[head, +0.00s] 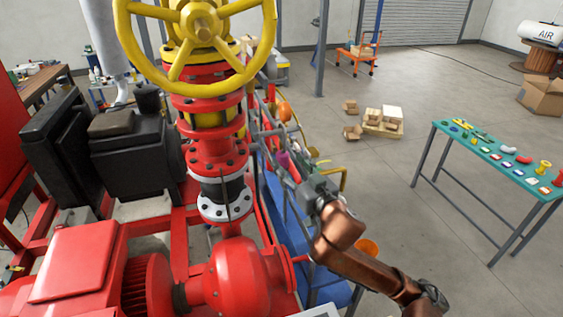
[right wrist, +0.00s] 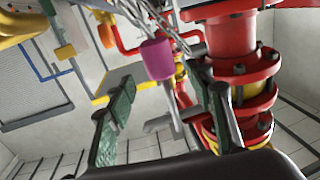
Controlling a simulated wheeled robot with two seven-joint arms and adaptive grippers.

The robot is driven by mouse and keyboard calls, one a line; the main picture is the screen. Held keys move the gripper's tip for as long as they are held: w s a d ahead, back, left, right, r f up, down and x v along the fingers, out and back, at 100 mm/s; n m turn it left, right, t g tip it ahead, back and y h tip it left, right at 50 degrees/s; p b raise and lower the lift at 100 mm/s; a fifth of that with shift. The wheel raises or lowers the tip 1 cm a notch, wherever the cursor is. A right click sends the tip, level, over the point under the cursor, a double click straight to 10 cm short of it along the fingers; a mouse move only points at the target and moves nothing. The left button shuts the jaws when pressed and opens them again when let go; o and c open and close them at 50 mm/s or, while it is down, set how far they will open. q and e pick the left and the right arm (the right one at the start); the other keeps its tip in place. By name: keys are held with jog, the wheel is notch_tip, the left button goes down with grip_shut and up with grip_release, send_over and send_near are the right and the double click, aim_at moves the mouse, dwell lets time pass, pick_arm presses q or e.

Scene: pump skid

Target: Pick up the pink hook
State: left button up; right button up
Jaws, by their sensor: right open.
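The pink hook shows in the right wrist view as a magenta cylinder (right wrist: 157,60) with a thin pale shank running down from it. It is ahead of my right gripper, between the lines of the two fingers, near some chains. Neither finger visibly touches the pink cylinder. The hook's lower end is hard to make out. My left gripper is not in view.
A red pump stack with a yellow handwheel (head: 200,25) stands close left of my right gripper. Red flanged pipe (right wrist: 240,70) is close to the right finger. A green-topped table (head: 480,140) stands farther right, beyond clear floor.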

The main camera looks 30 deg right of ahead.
aim_at(286, 157)
jog(key=shift+w+r+p, duration=0.4)
jog(key=shift+w+p, duration=0.15)
jog(key=shift+w, duration=0.25)
jog(key=w, duration=0.2)
jog(key=shift+w+d+f, duration=0.1)
jog(key=shift+w+f, duration=0.1)
jog(key=shift+w, duration=0.2)
jog(key=shift+w+p, duration=0.25)
jog(key=shift+p, duration=0.05)
jog(key=shift+s, duration=0.25)
jog(key=shift+c, duration=1.1)
jog(key=c, duration=0.6)
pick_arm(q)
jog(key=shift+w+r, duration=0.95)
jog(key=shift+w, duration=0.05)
pick_arm(e)
grip_shut()
